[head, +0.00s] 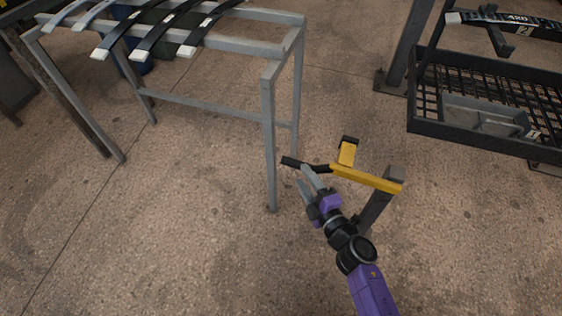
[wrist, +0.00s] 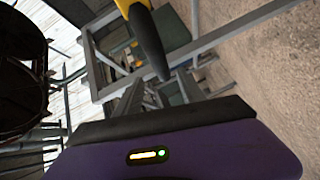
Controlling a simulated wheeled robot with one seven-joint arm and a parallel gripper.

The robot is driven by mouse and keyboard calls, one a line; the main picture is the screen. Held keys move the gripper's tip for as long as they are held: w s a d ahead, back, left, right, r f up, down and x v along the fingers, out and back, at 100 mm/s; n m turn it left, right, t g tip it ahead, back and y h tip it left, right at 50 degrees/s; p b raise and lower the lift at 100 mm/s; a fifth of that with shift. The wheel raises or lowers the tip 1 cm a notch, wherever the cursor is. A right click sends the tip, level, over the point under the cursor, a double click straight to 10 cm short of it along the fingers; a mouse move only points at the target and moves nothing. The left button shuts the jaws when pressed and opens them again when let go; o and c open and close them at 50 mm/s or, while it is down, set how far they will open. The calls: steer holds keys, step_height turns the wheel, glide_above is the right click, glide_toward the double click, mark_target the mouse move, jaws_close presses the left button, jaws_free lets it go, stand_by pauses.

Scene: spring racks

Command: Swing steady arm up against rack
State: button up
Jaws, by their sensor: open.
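The steady arm (head: 366,178) is a yellow bar on a short dark post (head: 374,212), with an upright yellow piece (head: 347,152) and a black handle (head: 305,165) at its left end. It extends roughly level, out from the post toward the grey rack (head: 268,130). My gripper (head: 304,179) is open, its fingertips close to the handle on its near side. In the wrist view the black handle (wrist: 149,42) hangs large in front of the fingers; I see no grip on it. I cannot tell whether it touches a finger.
Dark leaf springs (head: 160,30) with white ends lie across the rack's top. One rack leg stands just left of my gripper. A black mesh tray (head: 460,90) on a dark frame stands at the right. The floor in front is clear.

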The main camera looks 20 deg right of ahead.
steer(key=w+a+f+b, duration=0.1)
steer(key=w+b, duration=0.1)
steer(key=w, duration=0.7)
steer(key=shift+w+a+n, duration=0.2)
steer(key=shift+w+n, duration=0.05)
steer(key=shift+n, duration=0.05)
jaws_close()
steer(key=shift+f, duration=0.1)
stand_by(1.0)
